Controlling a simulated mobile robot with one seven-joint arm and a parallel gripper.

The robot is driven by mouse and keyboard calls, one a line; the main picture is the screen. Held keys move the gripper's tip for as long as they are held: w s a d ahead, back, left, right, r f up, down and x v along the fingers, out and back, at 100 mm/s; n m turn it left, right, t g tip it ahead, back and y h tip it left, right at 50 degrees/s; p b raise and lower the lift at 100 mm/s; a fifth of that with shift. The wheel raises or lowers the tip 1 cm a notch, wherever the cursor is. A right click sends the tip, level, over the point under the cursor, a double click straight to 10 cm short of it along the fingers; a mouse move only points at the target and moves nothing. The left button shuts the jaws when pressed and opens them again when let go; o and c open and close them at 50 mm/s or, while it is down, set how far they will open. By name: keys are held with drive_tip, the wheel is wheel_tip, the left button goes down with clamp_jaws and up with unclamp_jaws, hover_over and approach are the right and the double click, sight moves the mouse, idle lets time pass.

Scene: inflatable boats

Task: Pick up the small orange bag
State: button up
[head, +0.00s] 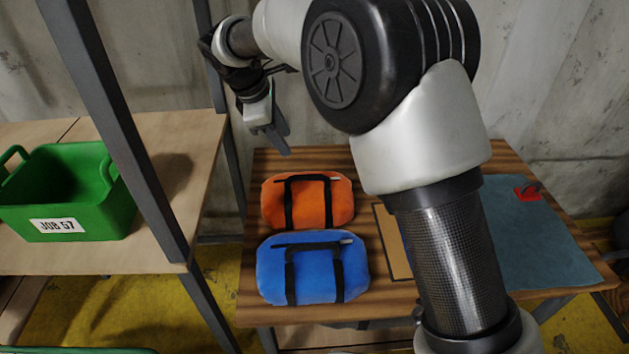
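The small orange bag (332,204) lies on the striped wooden table (262,280), toward its back left. It has black straps and a black handle on top. A blue bag (313,273) of similar shape lies just in front of it. My gripper (282,140) hangs in the air above and behind the orange bag, a little to its left, apart from it. The fingers point down. They look edge-on and small here, so their opening is unclear. I see nothing held between them.
A green bin (75,190) labelled JOB 57 stands on a wooden shelf (190,150) at left. Dark shelf posts (120,120) rise between shelf and table. A blue-grey mat (540,235) with a red item (527,193) covers the table's right. My arm hides the table's middle.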

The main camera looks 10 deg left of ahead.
hover_over(306, 176)
drive_tip(key=s+a, duration=0.2)
wheel_tip(306, 176, down, 11)
drive_tip(key=shift+d+x, duration=0.15)
drive_tip(key=shift+x, duration=1.25)
drive_tip(key=shift+d+x, duration=0.15)
drive_tip(key=shift+x, duration=1.3)
drive_tip(key=shift+s+r, duration=0.1)
clamp_jaws()
drive_tip(key=shift+r, duration=0.15)
